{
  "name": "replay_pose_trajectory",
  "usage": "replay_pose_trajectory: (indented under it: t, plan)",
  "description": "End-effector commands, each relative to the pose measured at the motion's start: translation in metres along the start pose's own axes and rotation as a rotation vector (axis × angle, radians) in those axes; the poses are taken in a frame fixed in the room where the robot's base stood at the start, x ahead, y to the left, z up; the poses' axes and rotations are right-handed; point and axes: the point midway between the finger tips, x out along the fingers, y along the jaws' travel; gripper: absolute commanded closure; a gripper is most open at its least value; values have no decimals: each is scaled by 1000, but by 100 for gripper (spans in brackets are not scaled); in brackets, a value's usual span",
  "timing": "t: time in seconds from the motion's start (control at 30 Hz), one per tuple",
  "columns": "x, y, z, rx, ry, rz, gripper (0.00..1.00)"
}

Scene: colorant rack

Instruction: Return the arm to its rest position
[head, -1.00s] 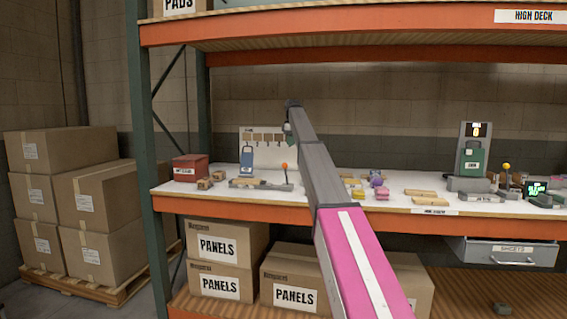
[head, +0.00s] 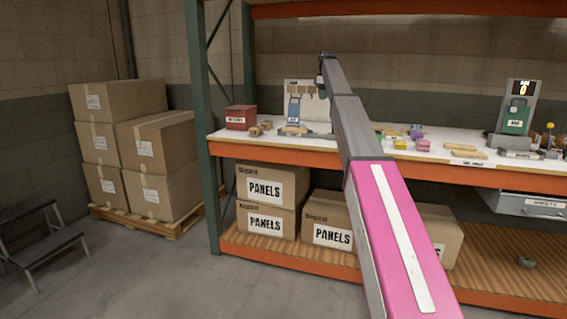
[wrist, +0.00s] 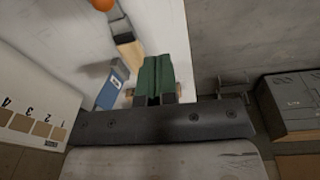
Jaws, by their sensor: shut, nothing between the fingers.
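My arm reaches from the lower right up over the shelf's work deck in the head view. My gripper (head: 321,84) hangs at its far end, small there, in front of the white board with tags. In the wrist view my gripper's green fingers (wrist: 156,80) are together with nothing between them. A blue block-like object (wrist: 112,87) shows just left of the fingers; in the head view the blue item (head: 293,110) stands before the board. I cannot tell the exact gap between them.
The white board (wrist: 35,105) with numbered tags stands close on the left in the wrist view. A grey case (wrist: 290,105) is at right. The orange upper shelf beam (head: 430,8) runs above the deck. Stacked cartons (head: 155,145) and a step stool (head: 40,245) stand left.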

Motion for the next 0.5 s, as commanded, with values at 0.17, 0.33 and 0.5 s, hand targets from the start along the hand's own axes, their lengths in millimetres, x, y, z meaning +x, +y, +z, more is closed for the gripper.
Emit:
replay_pose_trajectory:
  t: [0.17, 0.33, 0.5]
  plan:
    - [27, -13, 7, 31, -3, -4, 100]
    - [57, -27, 14, 70, -5, -5, 100]
    - [98, -47, 25, 124, -9, -7, 100]
